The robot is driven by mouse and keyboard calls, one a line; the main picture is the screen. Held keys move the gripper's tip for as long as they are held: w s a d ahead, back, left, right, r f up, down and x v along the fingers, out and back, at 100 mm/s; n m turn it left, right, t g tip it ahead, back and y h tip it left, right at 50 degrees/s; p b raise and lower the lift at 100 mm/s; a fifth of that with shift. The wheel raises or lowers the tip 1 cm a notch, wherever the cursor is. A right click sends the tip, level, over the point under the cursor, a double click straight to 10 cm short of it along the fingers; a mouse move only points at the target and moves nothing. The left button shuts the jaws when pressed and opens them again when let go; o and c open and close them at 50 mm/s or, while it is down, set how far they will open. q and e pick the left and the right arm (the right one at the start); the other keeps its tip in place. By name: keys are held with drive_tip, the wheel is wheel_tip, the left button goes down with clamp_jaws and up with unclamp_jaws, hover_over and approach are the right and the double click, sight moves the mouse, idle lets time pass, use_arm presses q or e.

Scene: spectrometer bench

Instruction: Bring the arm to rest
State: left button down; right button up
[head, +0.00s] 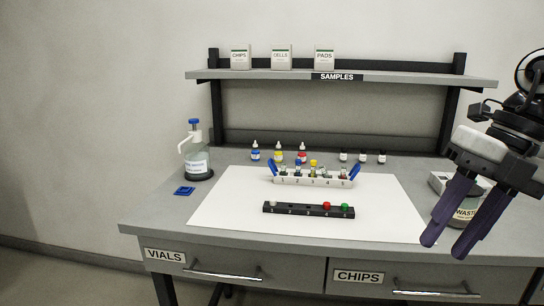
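My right gripper (446,246) comes in at the right edge of the head view. Its two purple fingers point down and to the left, above the right part of the bench (410,168). The fingers are apart with nothing held between them, and a container labelled WASTE (467,212) shows behind them, partly hidden. My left gripper is not in view.
A white mat (230,215) holds a white numbered rack (312,181) with vials and a black strip (308,210) with coloured caps. A wash bottle (196,162) stands left. Small bottles line the back. A shelf (400,79) stands above; the mat's front is clear.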

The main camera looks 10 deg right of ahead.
drive_tip(key=w+f+m+t+y+p, duration=0.2)
drive_tip(key=w+f+m+t+y, duration=0.3)
drive_tip(key=f+m+t+y, duration=0.6)
drive_tip(key=s+a+f+m+t+h+p, duration=0.1)
drive_tip(key=s+f+m+h, duration=0.2)
drive_tip(key=f+m+h, duration=0.5)
drive_tip(key=s+a+f+m+t+h, duration=0.1)
drive_tip(key=s+f+m+h, duration=0.2)
drive_tip(key=f, duration=1)
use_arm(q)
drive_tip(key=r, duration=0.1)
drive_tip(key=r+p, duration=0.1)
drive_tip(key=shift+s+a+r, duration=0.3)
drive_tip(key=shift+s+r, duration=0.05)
use_arm(e)
drive_tip(key=s+a+f+m+g, duration=0.2)
drive_tip(key=s+a+f+m, duration=0.2)
drive_tip(key=a, duration=0.3)
drive_tip(key=s+a+f+m+g+h, duration=0.1)
drive_tip(key=s+a+f+m+g, duration=0.2)
drive_tip(key=s+a+f, duration=0.4)
drive_tip(key=shift+a+m, duration=0.3)
drive_tip(key=shift+m, duration=0.1)
